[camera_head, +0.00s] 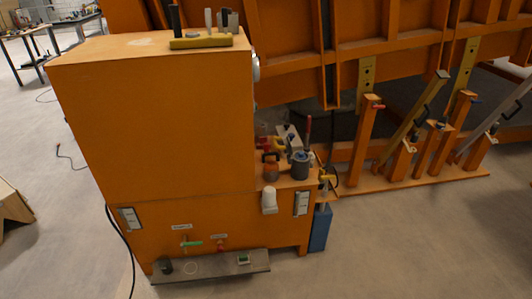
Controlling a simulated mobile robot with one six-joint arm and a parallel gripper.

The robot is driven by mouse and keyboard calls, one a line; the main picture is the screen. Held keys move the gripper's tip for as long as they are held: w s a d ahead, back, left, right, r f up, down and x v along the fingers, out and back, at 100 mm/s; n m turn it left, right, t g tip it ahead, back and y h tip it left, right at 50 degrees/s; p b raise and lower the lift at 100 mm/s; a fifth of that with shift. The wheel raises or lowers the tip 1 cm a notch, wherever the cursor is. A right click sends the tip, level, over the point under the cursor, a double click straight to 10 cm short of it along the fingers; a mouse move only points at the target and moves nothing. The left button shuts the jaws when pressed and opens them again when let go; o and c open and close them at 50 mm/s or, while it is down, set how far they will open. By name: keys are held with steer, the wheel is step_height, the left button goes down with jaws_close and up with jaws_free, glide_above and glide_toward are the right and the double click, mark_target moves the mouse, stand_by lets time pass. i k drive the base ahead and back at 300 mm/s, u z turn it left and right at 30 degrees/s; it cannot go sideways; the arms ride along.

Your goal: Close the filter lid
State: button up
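My gripper is not in view. I cannot tell for sure which part is the filter lid. On the low orange shelf right of the tall orange cabinet (160,110) stands a dark grey-blue canister (299,166) with a round top. Next to it is a small orange-red can (271,168) with a dark top piece. A white cup-shaped part (269,201) is on the front face below them. Whether any lid is open or shut is too small to tell.
Orange uprights (365,140) and a large orange frame fill the right. The front floor (400,250) is clear.

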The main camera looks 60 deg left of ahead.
mark_target(286, 145)
steer(key=z, duration=0.1)
steer(key=k, duration=0.9)
steer(key=u, duration=1.75)
steer(key=i, duration=1)
steer(key=u, duration=0.15)
steer(key=k, duration=0.15)
